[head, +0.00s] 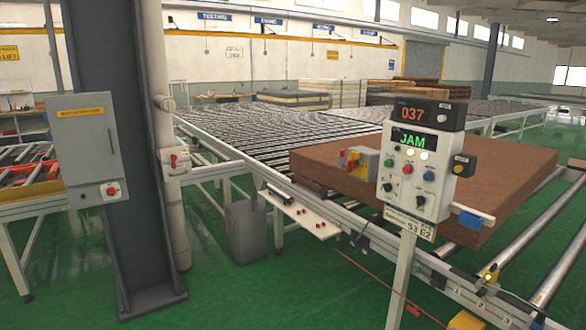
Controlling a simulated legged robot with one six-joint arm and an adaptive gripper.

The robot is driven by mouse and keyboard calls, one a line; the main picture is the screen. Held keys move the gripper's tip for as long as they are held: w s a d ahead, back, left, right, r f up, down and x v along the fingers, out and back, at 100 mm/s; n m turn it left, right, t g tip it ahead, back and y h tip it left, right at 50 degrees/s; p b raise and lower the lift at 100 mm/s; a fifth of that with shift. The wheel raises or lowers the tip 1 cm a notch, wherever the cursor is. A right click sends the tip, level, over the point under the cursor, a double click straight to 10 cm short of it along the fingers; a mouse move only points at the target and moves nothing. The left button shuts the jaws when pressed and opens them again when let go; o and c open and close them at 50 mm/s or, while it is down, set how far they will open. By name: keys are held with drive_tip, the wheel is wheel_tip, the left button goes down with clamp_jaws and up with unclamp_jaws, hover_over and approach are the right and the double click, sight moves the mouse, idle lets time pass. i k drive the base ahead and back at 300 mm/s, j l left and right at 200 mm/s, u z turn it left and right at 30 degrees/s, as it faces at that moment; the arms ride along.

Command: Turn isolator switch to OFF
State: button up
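A small white box (175,162) with a red switch handle (173,161) is fixed by the pale vertical pipe, left of the roller conveyor. A grey cabinet (82,140) with a yellow label stands on the left, on the dark column. It has a red round knob (111,190) on a pale plate at its lower right. Both look like candidates for the isolator switch; their markings are too small to read, and I cannot tell their positions. My gripper is not in view.
A control panel (412,175) on a post reads "JAM", under a display (428,113) showing "037". A brown mattress (330,165) lies on the conveyor behind it. A dark column (115,130) stands at left. Green floor (250,300) is open in front.

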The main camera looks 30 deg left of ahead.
sight(350, 165)
drive_tip(key=u, duration=1)
drive_tip(key=i+j+z, duration=0.1)
drive_tip(key=i+j, duration=2.2)
drive_tip(key=i, duration=0.15)
